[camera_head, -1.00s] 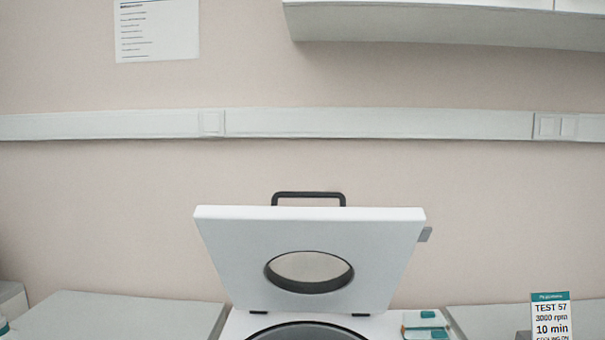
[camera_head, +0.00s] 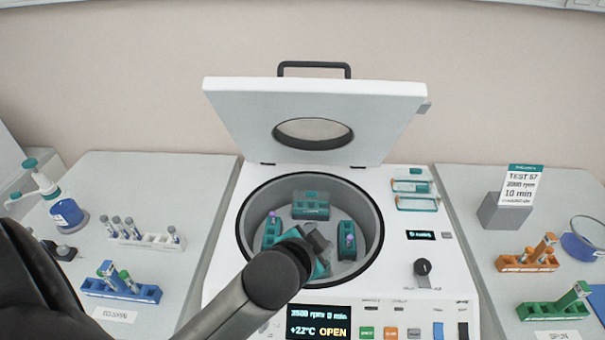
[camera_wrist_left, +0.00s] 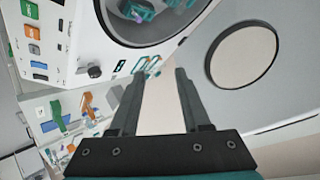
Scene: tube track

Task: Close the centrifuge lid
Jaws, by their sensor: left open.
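The centrifuge (camera_head: 222,285) stands in the middle of the head view with its round bowl exposed. Its white lid (camera_head: 240,115) is raised, tilted back on its rear hinges, with a round window and a black handle (camera_head: 314,66) on its upper edge. The display reads OPEN. My left arm reaches in from the lower left, its wrist over the front of the bowl, hiding part of the rotor. In the left wrist view my left gripper (camera_wrist_left: 158,88) is open and empty, with the lid (camera_wrist_left: 290,110) to its right. My right gripper is out of view.
Tube racks stand on the left bench, including a blue rack (camera_head: 120,291) and a white rack (camera_head: 146,239). On the right bench are an orange rack (camera_head: 527,263), a green rack (camera_head: 553,311) and a sign (camera_head: 520,186) on a grey block. The wall is behind the lid.

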